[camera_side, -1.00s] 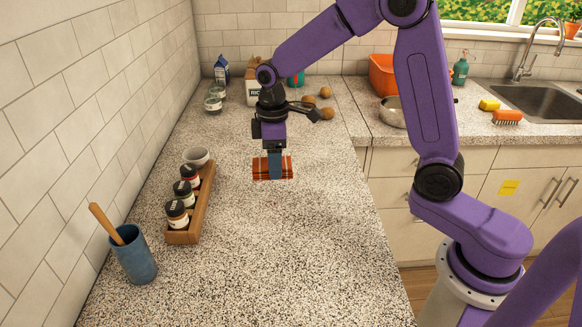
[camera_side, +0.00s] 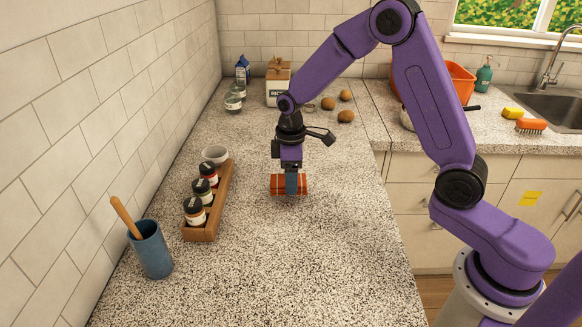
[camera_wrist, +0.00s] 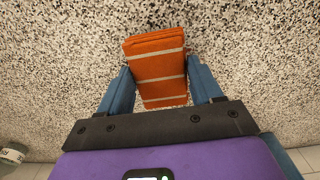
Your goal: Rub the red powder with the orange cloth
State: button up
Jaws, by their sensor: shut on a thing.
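The orange cloth (camera_side: 277,185) is a folded, brick-like pad with pale stripes. My gripper (camera_side: 291,186) points down over the middle of the speckled counter and is shut on the cloth, one blue finger on each long side. In the wrist view the cloth (camera_wrist: 157,68) sits between both fingers and extends past their tips. The cloth is at or just above the counter surface; I cannot tell whether it touches. No red powder shows in either view now; any under the cloth is hidden.
Several brown round items (camera_side: 345,116) and a box (camera_side: 277,88) are behind. The counter in front is clear.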

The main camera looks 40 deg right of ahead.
aim_at(290, 215)
notch_tip(290, 215, down, 2)
jog(key=shift+s+a+f, duration=0.15)
jog(key=shift+a+f, duration=0.05)
jog(key=shift+c, duration=0.4)
jog(key=shift+s+a+f, duration=0.1)
jog(key=shift+s+a, duration=2.25)
jog(key=shift+s, duration=0.05)
jog(key=shift+w+d, duration=2.6)
jog(key=shift+r, duration=4.1)
